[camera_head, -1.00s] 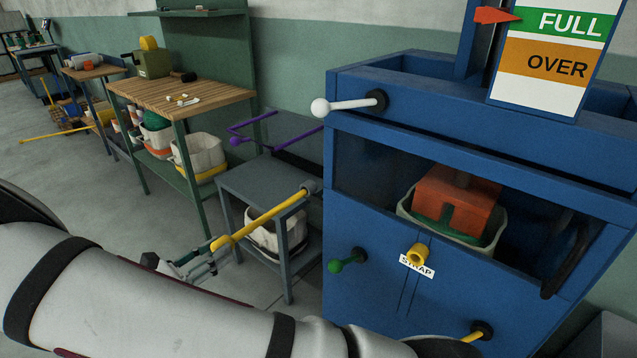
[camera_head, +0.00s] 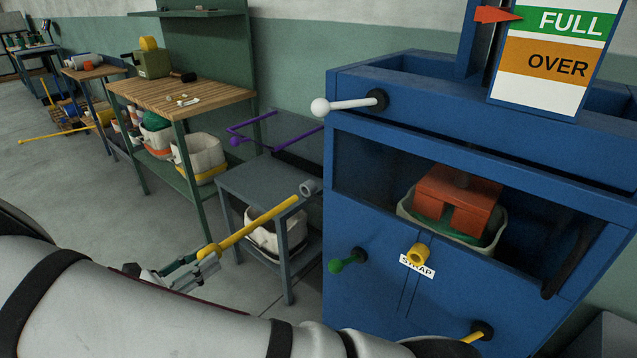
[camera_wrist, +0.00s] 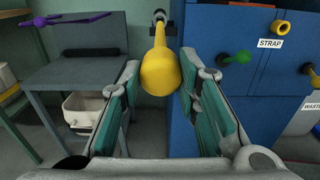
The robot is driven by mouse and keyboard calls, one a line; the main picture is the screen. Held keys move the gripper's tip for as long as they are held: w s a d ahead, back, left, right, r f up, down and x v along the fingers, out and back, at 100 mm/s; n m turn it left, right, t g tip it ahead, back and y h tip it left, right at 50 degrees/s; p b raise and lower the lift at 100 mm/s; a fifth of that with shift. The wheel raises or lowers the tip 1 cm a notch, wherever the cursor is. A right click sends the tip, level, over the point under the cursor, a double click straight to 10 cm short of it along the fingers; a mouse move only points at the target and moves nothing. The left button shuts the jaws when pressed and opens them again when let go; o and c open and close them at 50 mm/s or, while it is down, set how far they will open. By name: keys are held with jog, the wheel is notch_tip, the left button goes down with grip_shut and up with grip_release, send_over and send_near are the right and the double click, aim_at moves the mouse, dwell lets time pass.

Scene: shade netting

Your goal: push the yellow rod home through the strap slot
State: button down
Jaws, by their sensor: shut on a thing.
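The yellow rod (camera_head: 255,224) is held by its thick near end in my gripper (camera_head: 208,258). It slants up to the right, and a small gap shows between its far end and a grey collar (camera_head: 309,188) at the side of the blue press. In the wrist view the rod's rounded yellow end (camera_wrist: 160,72) lies between the teal-padded fingers of my gripper (camera_wrist: 160,85). The STRAP label (camera_head: 417,266) is on the press front, under a short yellow tube (camera_head: 418,253), with thin dark vertical lines below. I cannot see inside the tube.
The blue press (camera_head: 400,290) fills the right, with a white-knobbed lever (camera_head: 340,106), a green knob (camera_head: 345,262) and an orange block (camera_head: 458,192) in its window. A grey table (camera_head: 262,182) with purple rods stands beside it. Open floor lies left.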

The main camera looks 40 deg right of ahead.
dwell(0.3)
jog(key=shift+s+a, duration=0.2)
jog(key=shift+a, duration=0.8)
jog(key=shift+s+a, duration=0.2)
jog(key=shift+a, duration=0.8)
